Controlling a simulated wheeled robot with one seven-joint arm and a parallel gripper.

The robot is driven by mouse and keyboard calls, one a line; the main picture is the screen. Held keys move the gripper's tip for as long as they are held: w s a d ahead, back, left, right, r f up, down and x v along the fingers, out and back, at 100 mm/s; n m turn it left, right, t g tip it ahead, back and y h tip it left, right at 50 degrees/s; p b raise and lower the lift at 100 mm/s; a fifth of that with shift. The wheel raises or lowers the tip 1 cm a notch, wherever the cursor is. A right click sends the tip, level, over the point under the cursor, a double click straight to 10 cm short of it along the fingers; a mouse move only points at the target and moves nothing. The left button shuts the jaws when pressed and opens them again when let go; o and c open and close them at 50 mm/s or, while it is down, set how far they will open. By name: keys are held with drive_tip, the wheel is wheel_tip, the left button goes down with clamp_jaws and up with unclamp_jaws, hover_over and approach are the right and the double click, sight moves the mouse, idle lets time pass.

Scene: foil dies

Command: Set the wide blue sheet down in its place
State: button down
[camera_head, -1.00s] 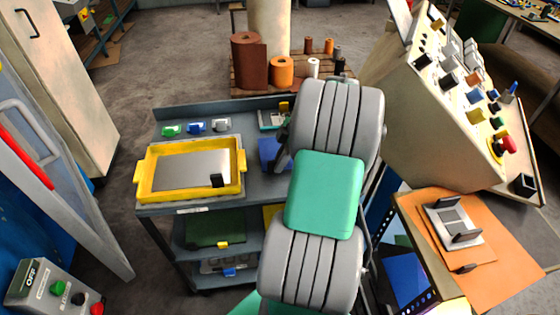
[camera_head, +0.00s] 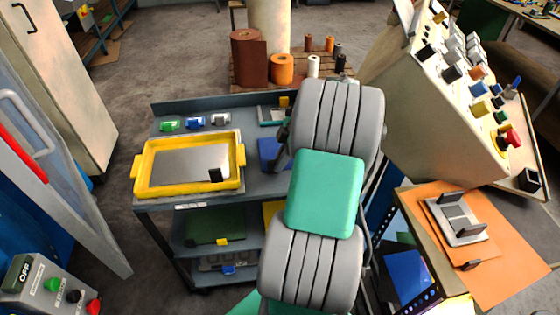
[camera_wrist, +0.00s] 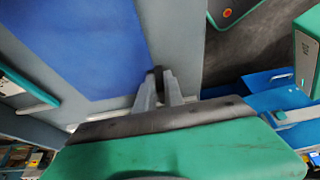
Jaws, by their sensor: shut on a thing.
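The wide blue sheet (camera_wrist: 75,45) fills the upper left of the wrist view, flat over a grey surface. In the head view a blue patch of it (camera_head: 270,153) shows at the right of the cart top, partly hidden by my arm. My gripper (camera_wrist: 158,76) is at the sheet's near right corner, its fingers closed around a small dark piece at that edge. I cannot tell whether the sheet touches the surface below. In the head view my arm hides most of the gripper.
The grey cart (camera_head: 180,112) carries a yellow tray (camera_head: 140,185) with a silver plate, and small coloured clips behind it. Lower shelves hold a green sheet (camera_head: 205,228). A beige control console (camera_head: 425,125) and an orange board (camera_head: 505,265) stand at the right. Brown and orange rolls (camera_head: 248,58) stand behind.

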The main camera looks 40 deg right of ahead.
drive_tip(key=shift+f, duration=0.2)
drive_tip(key=c, duration=1.4)
unclamp_jaws()
drive_tip(key=shift+o, duration=0.2)
drive_tip(key=v, duration=0.8)
drive_tip(key=w+a+r+m, duration=0.2)
drive_tip(key=w+a, duration=0.2)
drive_tip(key=a, duration=0.4)
drive_tip(key=a+r+m+h, duration=0.2)
drive_tip(key=a+m, duration=0.1)
drive_tip(key=a, duration=1)
drive_tip(key=s+a+f+m+h, duration=0.1)
drive_tip(key=s+a+f+m, duration=0.1)
drive_tip(key=s+a+m, duration=0.4)
drive_tip(key=s+a, duration=0.1)
drive_tip(key=a, duration=0.2)
drive_tip(key=shift+s+t+h+p, duration=0.3)
drive_tip(key=shift+t+h+p, duration=0.1)
